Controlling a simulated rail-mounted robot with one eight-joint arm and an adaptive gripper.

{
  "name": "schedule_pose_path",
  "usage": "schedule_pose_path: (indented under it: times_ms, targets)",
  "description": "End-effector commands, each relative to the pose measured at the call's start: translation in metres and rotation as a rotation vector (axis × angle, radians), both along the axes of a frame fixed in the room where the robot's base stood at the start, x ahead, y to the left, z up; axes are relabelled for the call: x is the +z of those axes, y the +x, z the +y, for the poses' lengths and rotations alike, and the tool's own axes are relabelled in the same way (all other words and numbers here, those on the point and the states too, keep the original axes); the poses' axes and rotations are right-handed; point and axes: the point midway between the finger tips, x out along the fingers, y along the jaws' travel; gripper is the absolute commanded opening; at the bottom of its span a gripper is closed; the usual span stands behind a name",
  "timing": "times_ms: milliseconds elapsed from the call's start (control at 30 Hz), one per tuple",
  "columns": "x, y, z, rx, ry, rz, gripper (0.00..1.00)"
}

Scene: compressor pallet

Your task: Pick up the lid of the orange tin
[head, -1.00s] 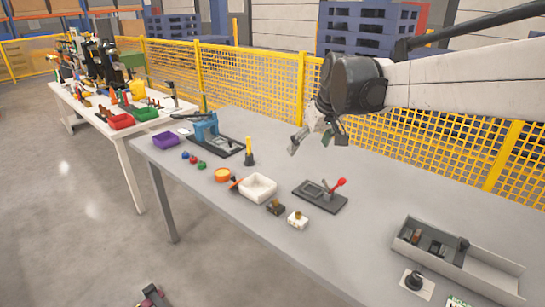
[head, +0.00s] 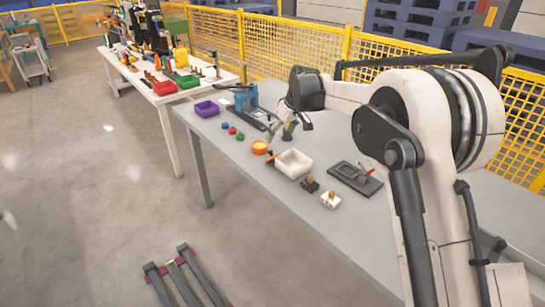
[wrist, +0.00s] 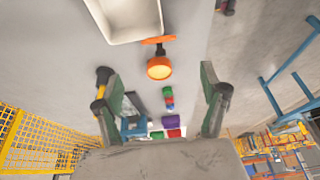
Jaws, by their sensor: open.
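The orange tin (head: 260,147) stands on the grey table, left of the white tray. In the wrist view the tin (wrist: 159,68) lies ahead of and between my fingers, its round top showing a lighter orange; I cannot make out a seam between lid and body. My gripper (wrist: 160,98) is open and empty, fingers spread wide, apart from the tin. In the head view my gripper (head: 297,128) hangs above the table, behind the tin and to its right.
An orange-handled item (wrist: 158,40) lies between the tin and the white tray (head: 308,164). A black-based item with yellow (wrist: 103,75) stands near my left finger. Small coloured pieces (head: 232,130), a purple bin (head: 207,109) and a blue device (head: 245,98) lie farther left.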

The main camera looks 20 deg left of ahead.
Motion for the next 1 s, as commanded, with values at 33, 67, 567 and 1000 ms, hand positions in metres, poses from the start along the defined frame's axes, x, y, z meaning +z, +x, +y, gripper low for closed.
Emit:
schedule_pose_path:
  times_ms: [33,67,567,1000]
  targets:
    - [-0.008,0.001,0.003,0.001,0.000,0.000,0.75]
    - [-0.013,0.002,0.005,0.001,0.000,0.000,0.75]
    - [-0.071,0.014,0.026,-0.001,0.000,0.000,0.75]
    - [-0.113,0.022,0.042,0.000,0.000,-0.001,0.75]
